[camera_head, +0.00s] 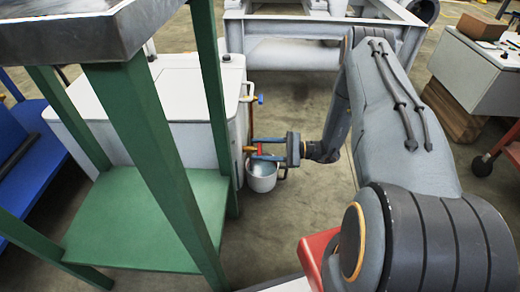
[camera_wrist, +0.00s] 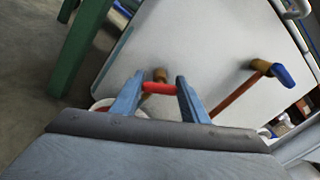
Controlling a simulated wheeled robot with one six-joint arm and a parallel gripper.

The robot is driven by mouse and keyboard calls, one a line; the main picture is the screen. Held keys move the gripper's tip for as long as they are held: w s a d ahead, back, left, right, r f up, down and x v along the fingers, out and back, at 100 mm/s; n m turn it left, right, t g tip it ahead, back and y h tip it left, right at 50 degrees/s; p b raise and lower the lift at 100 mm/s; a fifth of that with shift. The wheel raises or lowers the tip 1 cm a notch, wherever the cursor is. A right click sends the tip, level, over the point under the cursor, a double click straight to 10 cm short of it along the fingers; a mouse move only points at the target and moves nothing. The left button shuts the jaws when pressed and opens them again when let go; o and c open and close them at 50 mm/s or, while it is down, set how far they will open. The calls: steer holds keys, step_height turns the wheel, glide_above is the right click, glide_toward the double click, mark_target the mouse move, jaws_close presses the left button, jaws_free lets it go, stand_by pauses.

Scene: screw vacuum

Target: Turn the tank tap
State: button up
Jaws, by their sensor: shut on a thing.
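The white tank (camera_head: 180,95) stands left of centre in the head view, behind green posts. Its side face (camera_wrist: 205,45) fills much of the wrist view. A low brass tap (camera_wrist: 160,74) with a red handle (camera_wrist: 159,87) sticks out from it. My gripper (camera_wrist: 156,84) has one blue finger at each end of the red handle and is shut on it. In the head view my gripper (camera_head: 255,148) is at the red handle (camera_head: 261,148), just above a grey metal pot (camera_head: 262,178). The pot is mostly hidden in the wrist view.
A second tap with a blue handle (camera_head: 260,99) sits higher on the tank; a copper pipe (camera_wrist: 237,94) runs down from it. A green stand (camera_head: 150,215) is close on the left. Open floor (camera_head: 310,200) lies right of the pot.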

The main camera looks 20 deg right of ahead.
steer(key=o, duration=1.1)
steer(key=shift+c, duration=0.2)
steer(key=p+v, duration=0.2)
steer(key=v, duration=0.6)
